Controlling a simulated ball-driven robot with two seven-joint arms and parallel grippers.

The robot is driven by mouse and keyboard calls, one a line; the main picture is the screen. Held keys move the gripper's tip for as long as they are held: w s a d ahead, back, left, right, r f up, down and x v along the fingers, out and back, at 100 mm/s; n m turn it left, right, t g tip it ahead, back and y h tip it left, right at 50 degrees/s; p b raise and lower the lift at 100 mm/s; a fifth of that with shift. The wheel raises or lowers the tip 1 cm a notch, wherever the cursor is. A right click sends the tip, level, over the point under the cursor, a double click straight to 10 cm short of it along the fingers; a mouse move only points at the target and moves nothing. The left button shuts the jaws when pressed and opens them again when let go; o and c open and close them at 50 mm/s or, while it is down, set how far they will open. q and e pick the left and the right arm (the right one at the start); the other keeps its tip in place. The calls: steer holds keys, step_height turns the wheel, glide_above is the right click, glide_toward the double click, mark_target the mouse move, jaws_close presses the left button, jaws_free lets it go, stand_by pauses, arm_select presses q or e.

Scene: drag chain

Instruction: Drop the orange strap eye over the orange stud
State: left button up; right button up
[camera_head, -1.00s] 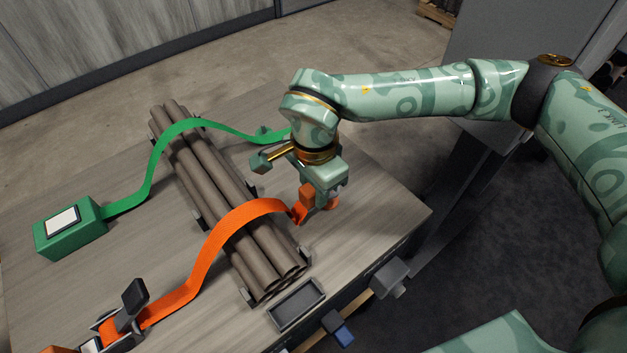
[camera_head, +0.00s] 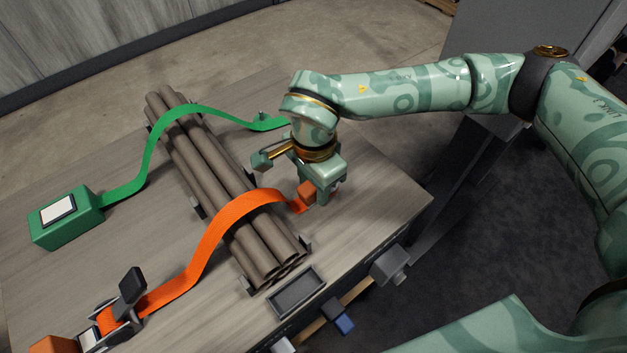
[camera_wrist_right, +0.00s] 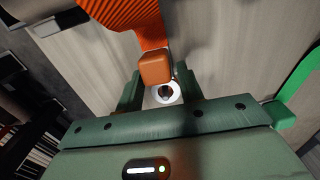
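The orange strap (camera_head: 215,235) runs from a ratchet at lower left, over the pipes, down to my right gripper (camera_head: 322,195). An orange block (camera_head: 307,190) at its end shows at the fingers. In the right wrist view the block (camera_wrist_right: 156,67) sits between the fingers of my right gripper (camera_wrist_right: 160,88), which appear shut on it. A pale ring with a dark centre (camera_wrist_right: 165,93) shows just beyond the block; I cannot tell whether it is the strap eye or the stud. The orange stud is not clearly visible in the head view. My left gripper is not in view.
A bundle of brown pipes (camera_head: 205,175) lies across the table (camera_head: 375,205). A green strap (camera_head: 150,150) crosses its far part from a green box (camera_head: 65,218). A dark tray (camera_head: 298,292) lies near the front edge. The table right of my gripper is clear.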

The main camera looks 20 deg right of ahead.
steer(key=shift+o, duration=1)
steer(key=shift+r, duration=0.1)
arm_select(q)
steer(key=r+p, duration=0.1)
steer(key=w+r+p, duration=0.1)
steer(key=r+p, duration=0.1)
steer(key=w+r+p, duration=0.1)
steer(key=p, duration=0.1)
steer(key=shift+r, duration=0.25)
arm_select(e)
step_height(320, 180, up, 16)
